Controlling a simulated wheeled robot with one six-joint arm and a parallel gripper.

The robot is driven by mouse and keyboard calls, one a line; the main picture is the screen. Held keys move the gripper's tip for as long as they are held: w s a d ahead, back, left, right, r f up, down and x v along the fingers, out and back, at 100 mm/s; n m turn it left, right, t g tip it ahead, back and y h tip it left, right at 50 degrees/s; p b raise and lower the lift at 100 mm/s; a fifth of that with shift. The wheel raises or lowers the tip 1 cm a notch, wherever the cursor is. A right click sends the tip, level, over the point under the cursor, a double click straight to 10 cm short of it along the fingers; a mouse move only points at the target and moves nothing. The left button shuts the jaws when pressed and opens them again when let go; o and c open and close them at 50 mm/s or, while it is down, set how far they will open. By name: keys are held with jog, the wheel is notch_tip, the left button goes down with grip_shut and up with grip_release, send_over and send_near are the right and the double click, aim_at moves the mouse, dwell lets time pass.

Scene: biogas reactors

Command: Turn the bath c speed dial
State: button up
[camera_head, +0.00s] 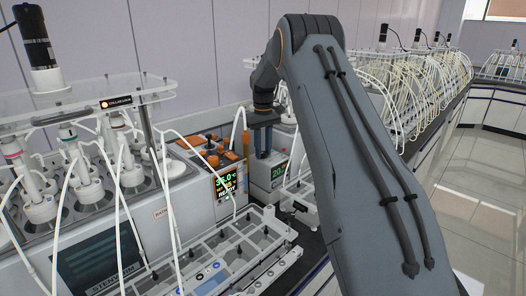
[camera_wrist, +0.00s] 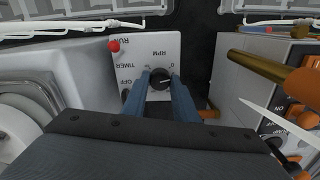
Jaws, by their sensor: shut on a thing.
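The speed dial (camera_wrist: 160,83) is a black round knob with a pale pointer mark on a white panel (camera_wrist: 130,68) in the wrist view. The dial is hidden there behind the fingers. I cannot read a bath letter on this box.
A red knob (camera_wrist: 114,45) stands close to the dial. An orange-knobbed unit (camera_head: 204,160) with a lit display (camera_head: 227,183) is left of my gripper. A clear rack (camera_head: 225,250) lies in front. Bottles with white tubes (camera_head: 95,170) crowd the left. The floor at right is clear.

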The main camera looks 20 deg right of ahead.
aim_at(264, 152)
jog(key=m+b, duration=0.2)
jog(key=m, duration=0.1)
jog(key=shift+w, duration=0.1)
jog(key=shift+m+b, duration=0.9)
jog(key=shift+m, duration=0.9)
jog(key=shift+r, duration=0.1)
jog(key=o, duration=1.1)
jog(key=shift+c, duration=0.2)
jog(key=shift+d+r+b, duration=0.1)
jog(key=shift+r+b, duration=1.25)
jog(key=shift+r, duration=2.55)
